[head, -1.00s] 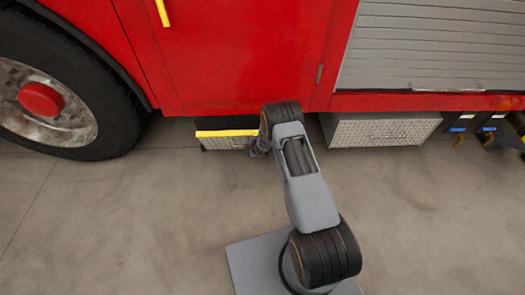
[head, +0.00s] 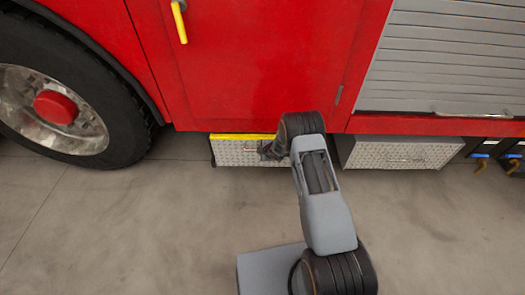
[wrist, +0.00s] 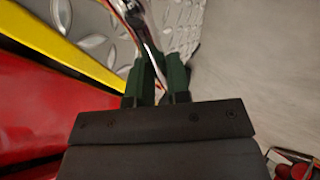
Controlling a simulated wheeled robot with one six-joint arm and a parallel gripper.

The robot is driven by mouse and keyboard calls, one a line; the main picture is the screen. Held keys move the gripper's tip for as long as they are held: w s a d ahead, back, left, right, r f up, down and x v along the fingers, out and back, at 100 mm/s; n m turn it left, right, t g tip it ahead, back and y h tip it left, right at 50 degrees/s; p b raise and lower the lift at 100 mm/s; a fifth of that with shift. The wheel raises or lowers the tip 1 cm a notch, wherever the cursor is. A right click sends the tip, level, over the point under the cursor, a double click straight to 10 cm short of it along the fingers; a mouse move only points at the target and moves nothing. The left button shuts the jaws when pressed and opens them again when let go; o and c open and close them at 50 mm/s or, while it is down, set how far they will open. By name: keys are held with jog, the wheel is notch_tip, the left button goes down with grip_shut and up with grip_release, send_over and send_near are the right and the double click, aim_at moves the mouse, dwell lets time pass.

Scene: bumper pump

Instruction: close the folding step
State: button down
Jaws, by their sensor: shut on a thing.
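The folding step (head: 232,153) is a diamond-plate panel with a yellow top edge, low under the red truck door. Its plate and yellow strip also show in the wrist view (wrist: 185,22). My gripper (head: 268,151) is at the right part of the step's front, partly hidden by my own arm in the head view. In the wrist view its green fingers (wrist: 158,68) are shut on a shiny metal handle (wrist: 138,22) at the plate.
The truck's wheel (head: 55,108) stands to the left. A second diamond-plate box (head: 400,153) hangs under the truck to the right. A yellow door handle (head: 179,20) is above. The concrete floor (head: 130,225) in front is clear.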

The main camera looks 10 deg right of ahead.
jog(key=shift+w+r, duration=0.6)
jog(key=shift+r, duration=0.05)
jog(key=c, duration=1.1)
grip_release()
jog(key=shift+f, duration=0.15)
jog(key=p+v, duration=0.3)
jog(key=v, duration=1)
jog(key=shift+s+d, duration=0.15)
jog(key=shift+s, duration=0.35)
